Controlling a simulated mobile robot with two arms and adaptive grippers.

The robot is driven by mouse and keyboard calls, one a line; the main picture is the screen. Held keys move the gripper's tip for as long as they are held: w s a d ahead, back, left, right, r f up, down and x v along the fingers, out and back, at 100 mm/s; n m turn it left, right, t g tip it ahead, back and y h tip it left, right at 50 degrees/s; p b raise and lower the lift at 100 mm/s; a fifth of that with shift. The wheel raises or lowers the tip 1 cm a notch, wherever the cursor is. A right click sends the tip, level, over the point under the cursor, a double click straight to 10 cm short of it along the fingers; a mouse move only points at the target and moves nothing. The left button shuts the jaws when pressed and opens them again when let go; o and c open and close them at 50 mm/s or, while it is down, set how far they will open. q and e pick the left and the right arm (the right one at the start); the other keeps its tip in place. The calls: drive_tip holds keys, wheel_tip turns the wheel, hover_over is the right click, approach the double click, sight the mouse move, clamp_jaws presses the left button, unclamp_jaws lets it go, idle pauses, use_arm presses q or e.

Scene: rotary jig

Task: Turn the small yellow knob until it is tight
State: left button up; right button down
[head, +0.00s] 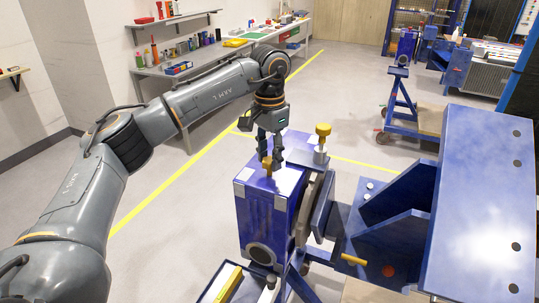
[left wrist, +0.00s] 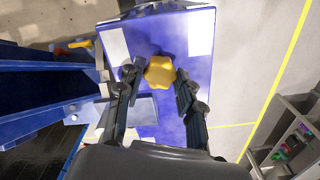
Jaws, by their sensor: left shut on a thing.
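The small yellow knob (head: 267,163) sits on top of the blue jig housing (head: 262,207). My left gripper (head: 271,154) points down at the knob from above, its fingers shut on it. In the left wrist view the lobed head of the knob (left wrist: 160,71) lies between the two dark fingertips of my left gripper (left wrist: 157,77), one on each side. The knob's underside and stem are hidden there. My right gripper is in neither view.
A taller yellow knob (head: 323,129) on a metal post stands just right of the small one. A large blue bracket (head: 470,200) fills the right side. A workbench (head: 205,61) with tools stands at the back left. The floor between is clear.

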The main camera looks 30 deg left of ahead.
sight(270, 160)
use_arm(q)
drive_tip(key=o, duration=1.2)
wheel_tip(270, 160, up, 12)
drive_tip(key=shift+f, duration=0.1)
